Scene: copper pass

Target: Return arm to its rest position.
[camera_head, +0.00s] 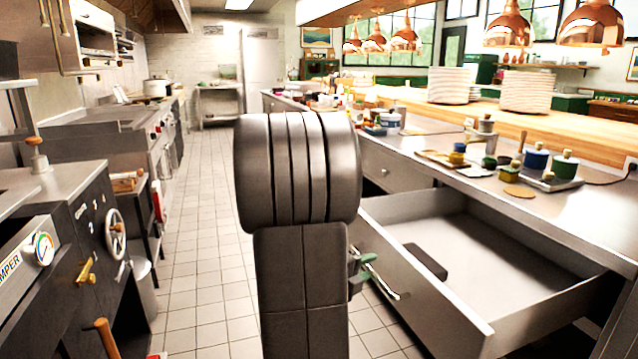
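My arm stands upright in the middle of the head view and hides much of what lies behind it. Part of my gripper (356,276), dark with a green piece, shows past the arm's right edge. It is by the silver handle (384,284) on the front of an open drawer (470,318). I cannot tell whether it touches the handle, or whether its fingers are open or shut. The drawer is pulled well out under the right counter. A flat dark block (427,262) lies inside it near the front wall.
The right counter (590,207) carries jars, boards and stacked plates (526,92). Copper lamps (509,25) hang above. Stoves and a cabinet with a handwheel (115,234) line the left. The tiled aisle (198,240) between is clear. A wooden handle (106,338) sticks up at lower left.

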